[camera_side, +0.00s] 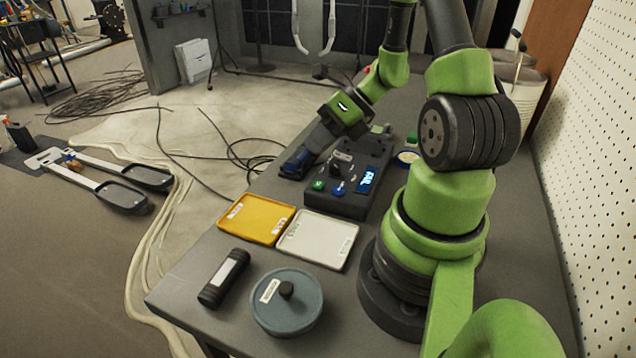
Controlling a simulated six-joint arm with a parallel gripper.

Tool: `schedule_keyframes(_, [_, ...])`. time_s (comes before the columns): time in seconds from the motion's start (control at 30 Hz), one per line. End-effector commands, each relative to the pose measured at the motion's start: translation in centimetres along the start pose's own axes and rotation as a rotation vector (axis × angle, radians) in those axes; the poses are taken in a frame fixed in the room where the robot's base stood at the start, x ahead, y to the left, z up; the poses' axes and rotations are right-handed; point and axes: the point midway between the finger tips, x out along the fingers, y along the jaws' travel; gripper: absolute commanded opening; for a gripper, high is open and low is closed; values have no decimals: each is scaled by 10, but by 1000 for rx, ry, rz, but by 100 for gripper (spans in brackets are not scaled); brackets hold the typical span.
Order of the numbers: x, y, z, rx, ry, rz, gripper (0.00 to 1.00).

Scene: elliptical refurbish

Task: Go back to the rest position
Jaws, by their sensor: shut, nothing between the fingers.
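My gripper (294,164) is at the far left edge of the grey table, low and beside a dark control box. It is shut, with nothing seen between its fingers. My green arm reaches down to it from the upper right. The dark box (345,207) has several coloured buttons and a small blue screen that appears to read "FAIL" (367,181). The gripper is left of the box's upper end; whether it touches the box or the table I cannot tell.
A yellow tray (256,218) and a white tray (317,240) lie side by side in front of the box. A perforated wall (590,160) borders the right. Cables (215,150) lie on the floor.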

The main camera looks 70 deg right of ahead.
Motion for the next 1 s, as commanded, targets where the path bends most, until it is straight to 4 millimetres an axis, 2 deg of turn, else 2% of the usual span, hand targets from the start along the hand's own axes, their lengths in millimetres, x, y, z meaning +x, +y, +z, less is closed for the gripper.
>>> schedule_keyframes(0.33, [0, 2, 2, -24, 5, 2, 0])
schedule_keyframes(0.47, [-4, 24, 13, -226, 45, 17, 0])
schedule_keyframes(0.57, [-11, 59, 24, -542, 107, 43, 0])
schedule_keyframes(0.7, [-24, 115, 30, -1083, 204, 87, 0])
schedule_keyframes(0.9, [-51, 179, 20, -1843, 309, 117, 0])
schedule_keyframes(1.0, [-68, 202, 12, -2210, 347, 104, 0])
